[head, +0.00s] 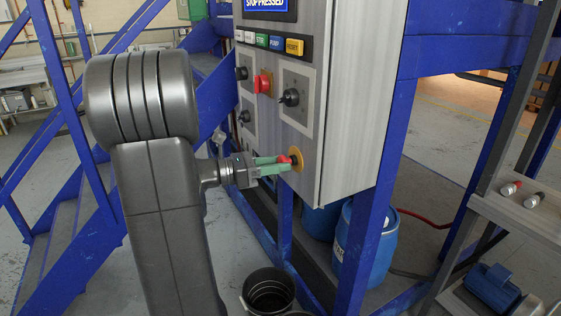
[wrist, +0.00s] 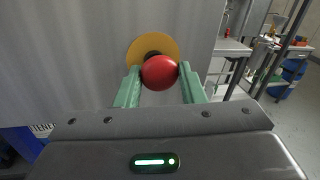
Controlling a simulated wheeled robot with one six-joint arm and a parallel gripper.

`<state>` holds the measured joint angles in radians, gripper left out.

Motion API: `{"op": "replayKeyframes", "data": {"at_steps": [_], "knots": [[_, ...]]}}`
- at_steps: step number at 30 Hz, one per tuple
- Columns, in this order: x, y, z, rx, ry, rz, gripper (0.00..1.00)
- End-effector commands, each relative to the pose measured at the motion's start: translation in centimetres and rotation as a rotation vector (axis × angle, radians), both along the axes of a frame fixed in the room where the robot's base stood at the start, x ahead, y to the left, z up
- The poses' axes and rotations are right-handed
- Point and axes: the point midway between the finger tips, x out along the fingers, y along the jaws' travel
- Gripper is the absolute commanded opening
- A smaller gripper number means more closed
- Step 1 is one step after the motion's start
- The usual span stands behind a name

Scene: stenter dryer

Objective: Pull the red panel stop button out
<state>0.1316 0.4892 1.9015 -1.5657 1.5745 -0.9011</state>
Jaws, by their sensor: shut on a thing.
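The red panel stop button (wrist: 160,72) is a round red head in front of a yellow disc (wrist: 138,47) on the grey panel face. In the head view the yellow disc (head: 296,160) is low on the control panel (head: 345,100). My gripper (head: 284,162) reaches in from the left, level with the button. Its green fingers are shut on the red head, one on each side, as the wrist view (wrist: 160,80) shows. A dark stem shows just behind the head. The panel display (head: 265,4) reads "STOP PRESSED".
Another red knob (head: 263,83), dark selector knobs (head: 290,97) and a row of coloured labelled buttons (head: 276,43) sit higher on the panel. Blue frame posts (head: 375,190) stand right of it. A black bucket (head: 268,290) and blue drums (head: 365,240) stand below.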

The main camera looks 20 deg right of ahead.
Motion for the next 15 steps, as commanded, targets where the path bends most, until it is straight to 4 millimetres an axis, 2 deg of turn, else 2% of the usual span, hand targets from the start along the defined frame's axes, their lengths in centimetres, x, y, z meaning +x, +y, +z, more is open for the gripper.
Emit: {"op": "replayKeyframes", "data": {"at_steps": [6, 7, 9, 10, 15], "knots": [[-0.03, 0.19, -0.10, 0.001, 0.004, 0.001, 0.00], [-0.03, 0.19, -0.11, 0.001, 0.004, 0.001, 0.38], [-0.03, 0.19, -0.11, 0.000, 0.004, 0.001, 0.52], [-0.02, 0.19, -0.11, 0.000, 0.004, 0.001, 0.57], [-0.02, 0.15, -0.07, 0.000, 0.003, 0.001, 0.57]]}}
